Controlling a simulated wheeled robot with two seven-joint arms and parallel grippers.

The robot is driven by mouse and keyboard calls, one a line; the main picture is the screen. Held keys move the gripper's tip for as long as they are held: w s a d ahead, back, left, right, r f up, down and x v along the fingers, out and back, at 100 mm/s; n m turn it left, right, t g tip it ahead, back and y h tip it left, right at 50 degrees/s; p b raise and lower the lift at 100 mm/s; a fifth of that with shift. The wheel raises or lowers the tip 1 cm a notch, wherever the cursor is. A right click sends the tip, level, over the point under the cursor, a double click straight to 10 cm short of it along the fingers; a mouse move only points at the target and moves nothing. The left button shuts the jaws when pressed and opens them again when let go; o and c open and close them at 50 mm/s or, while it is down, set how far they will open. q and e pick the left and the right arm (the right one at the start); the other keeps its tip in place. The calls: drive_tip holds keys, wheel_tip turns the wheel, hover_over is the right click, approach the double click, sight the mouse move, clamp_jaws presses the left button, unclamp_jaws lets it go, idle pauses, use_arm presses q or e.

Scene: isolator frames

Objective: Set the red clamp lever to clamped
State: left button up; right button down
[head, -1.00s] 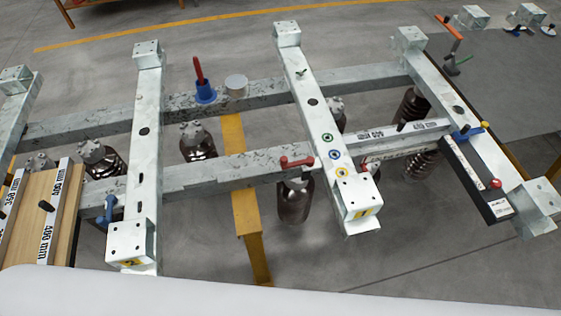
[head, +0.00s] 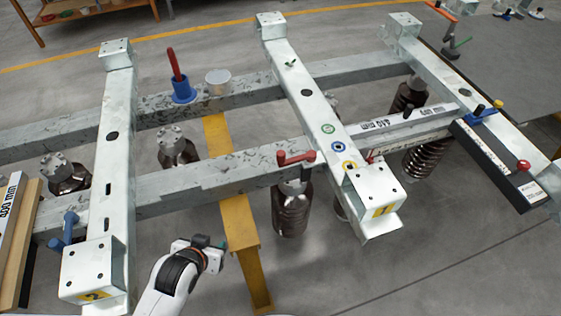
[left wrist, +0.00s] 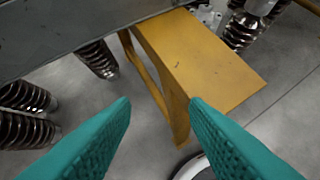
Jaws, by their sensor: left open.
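The red clamp lever (head: 295,157) sits on the near grey beam, left of the cross-beam marked 1. Its bar lies roughly along the beam, with a rounded knob at its right end. My left gripper (head: 217,254) is below and left of the lever in the head view, in front of the near beam and apart from it. In the left wrist view its teal fingers (left wrist: 159,102) are spread with nothing between them. The lever does not show in the left wrist view. My right gripper is not in view.
A yellow support (head: 238,222) stands beside my left gripper and fills the middle of the wrist view. A blue lever (head: 68,232) is at the left. A blue cup (head: 183,90) holds a red-handled tool. Dark springs (head: 291,210) hang under the beams.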

use_arm(q)
wheel_tip(320, 180, up, 3)
drive_tip(key=w+d+t+b, duration=0.1)
drive_tip(key=w, duration=0.1)
drive_tip(key=m+t+h, duration=0.4)
drive_tip(key=t+h, duration=0.2)
drive_tip(key=h, duration=0.3)
approach(278, 158)
drive_tip(key=x, duration=1.1)
drive_tip(key=shift+d+b, duration=0.1)
drive_tip(key=shift+b, duration=0.25)
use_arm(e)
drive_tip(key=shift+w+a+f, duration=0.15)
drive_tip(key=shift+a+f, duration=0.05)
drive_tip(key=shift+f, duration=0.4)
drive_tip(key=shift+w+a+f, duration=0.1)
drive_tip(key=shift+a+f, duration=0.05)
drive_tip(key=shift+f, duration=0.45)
use_arm(q)
drive_tip(key=shift+r, duration=0.1)
clamp_jaws()
